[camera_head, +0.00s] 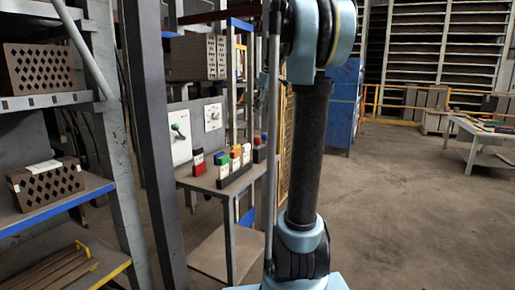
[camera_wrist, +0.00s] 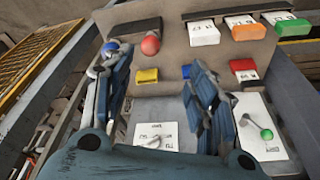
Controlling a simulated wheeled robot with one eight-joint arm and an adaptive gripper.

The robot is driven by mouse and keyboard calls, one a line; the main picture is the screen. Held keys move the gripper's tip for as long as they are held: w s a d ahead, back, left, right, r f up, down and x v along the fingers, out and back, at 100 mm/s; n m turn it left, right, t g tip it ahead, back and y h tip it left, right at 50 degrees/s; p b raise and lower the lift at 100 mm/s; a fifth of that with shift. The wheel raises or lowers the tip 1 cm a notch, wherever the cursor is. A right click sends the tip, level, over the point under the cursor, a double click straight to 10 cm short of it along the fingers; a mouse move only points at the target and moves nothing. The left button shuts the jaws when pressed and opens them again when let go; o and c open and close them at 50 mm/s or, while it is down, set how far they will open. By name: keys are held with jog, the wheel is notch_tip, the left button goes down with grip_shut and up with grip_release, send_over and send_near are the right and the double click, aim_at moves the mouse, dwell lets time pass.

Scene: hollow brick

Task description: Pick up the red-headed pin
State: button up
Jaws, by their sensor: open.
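In the wrist view, the pin with the round red head (camera_wrist: 151,45) stands at the upper left of the table, by a dark strip. Only its head shows clearly. A round blue head (camera_wrist: 110,46) is just left of it, partly hidden by my left finger. My gripper (camera_wrist: 152,60) is open and empty, its two fingers wide apart. In the picture the red head lies between the directions of the fingertips; I cannot tell the remaining distance. In the head view my gripper is not clearly visible, and I cannot make out the red-headed pin.
A yellow block (camera_wrist: 147,76) and a red block (camera_wrist: 243,69) lie nearer. A green-knobbed lever panel (camera_head: 180,135) stands behind the work table (camera_head: 213,183). Shelving is at left.

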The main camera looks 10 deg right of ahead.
aim_at(257, 138)
jog(key=w+x, duration=0.1)
jog(key=x, duration=1)
jog(key=w+x, duration=0.1)
jog(key=x, duration=0.5)
jog(key=shift+w+r, duration=0.35)
jog(key=c, duration=1.2)
